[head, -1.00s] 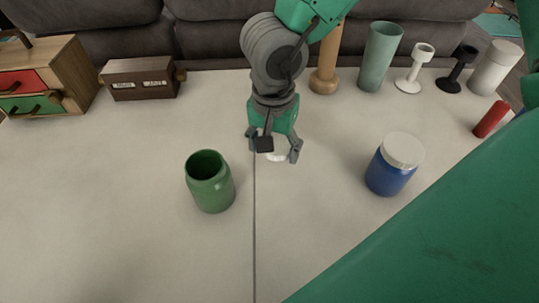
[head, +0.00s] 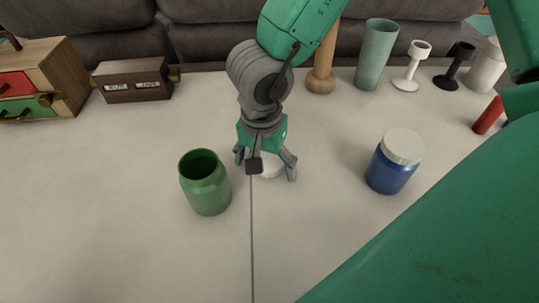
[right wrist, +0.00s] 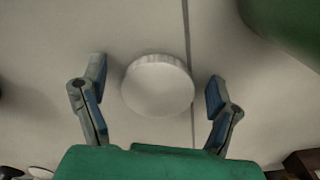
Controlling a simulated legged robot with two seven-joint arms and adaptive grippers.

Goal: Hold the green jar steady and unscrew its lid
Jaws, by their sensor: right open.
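The green jar (head: 205,183) stands upright on the table, left of my right gripper, with its dark mouth open and no lid on it. A round white lid (right wrist: 158,87) lies flat on the table, apart from the jar. My right gripper (head: 267,167) is open over the lid, pointing down. In the right wrist view the lid sits between the two spread fingers, with a gap on each side. In the head view the gripper partly hides the lid (head: 271,171). Part of the green jar (right wrist: 290,25) shows at the upper right there. My left gripper is not in view.
A blue jar with a white lid (head: 394,162) stands to the right. A wooden drawer box (head: 45,80), a small brown box (head: 134,80), a wooden post (head: 321,75), a grey-green cup (head: 375,55) and goblets line the back. The front left table is clear.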

